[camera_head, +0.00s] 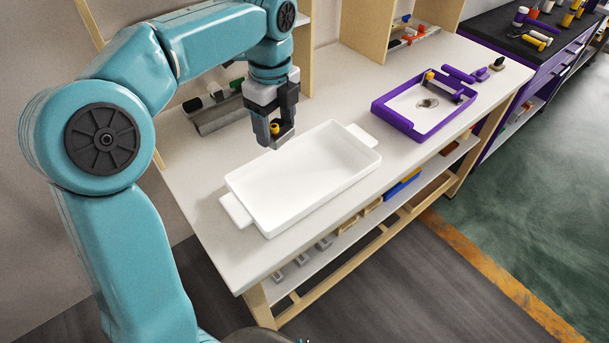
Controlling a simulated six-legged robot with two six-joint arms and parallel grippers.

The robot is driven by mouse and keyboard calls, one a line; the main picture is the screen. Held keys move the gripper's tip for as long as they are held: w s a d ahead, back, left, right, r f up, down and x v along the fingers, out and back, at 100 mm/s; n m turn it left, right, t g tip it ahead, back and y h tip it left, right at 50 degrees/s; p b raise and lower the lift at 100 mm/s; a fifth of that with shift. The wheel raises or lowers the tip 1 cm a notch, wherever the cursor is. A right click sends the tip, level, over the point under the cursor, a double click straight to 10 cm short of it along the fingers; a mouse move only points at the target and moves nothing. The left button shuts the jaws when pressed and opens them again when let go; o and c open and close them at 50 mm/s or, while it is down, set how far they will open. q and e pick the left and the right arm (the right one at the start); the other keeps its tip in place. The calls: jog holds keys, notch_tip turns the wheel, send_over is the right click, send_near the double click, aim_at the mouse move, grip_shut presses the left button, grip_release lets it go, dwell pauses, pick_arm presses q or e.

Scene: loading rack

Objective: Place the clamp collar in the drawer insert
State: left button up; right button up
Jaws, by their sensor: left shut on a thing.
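My left gripper (278,140) is above the back left edge of the white tray (232,190), pointing down. Its dark fingers are shut on a small yellow piece (275,128), mostly hidden between them; I cannot tell for sure if it is the clamp collar. The white tray has a handle at each end and looks empty. A purple-walled tray (412,132) with a pale floor, possibly the drawer insert, lies farther right. A small grey round piece (428,103) and a small yellow piece (429,77) show in it. My right gripper is not in view.
A grey rail-like holder (218,115) stands at the table's back left, behind my gripper. Purple tools (460,74) lie right of the purple tray. Wooden shelf posts (366,30) rise at the back. The white table (345,225) is clear in front of the white tray.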

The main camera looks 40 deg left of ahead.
pick_arm(q)
jog(key=shift+s+a+r+m, duration=0.55)
jog(key=shift+a+r+m, duration=0.2)
jog(key=shift+m, duration=0.45)
jog(key=shift+a+f, duration=0.1)
jog(key=shift+f, duration=0.05)
jog(key=b, duration=0.2)
send_over(273, 194)
notch_tip(273, 194, down, 15)
jog(key=shift+a+f, duration=0.1)
notch_tip(273, 194, down, 4)
jog(key=shift+f, duration=0.25)
jog(key=shift+f, duration=0.2)
jog(key=o, duration=1.2)
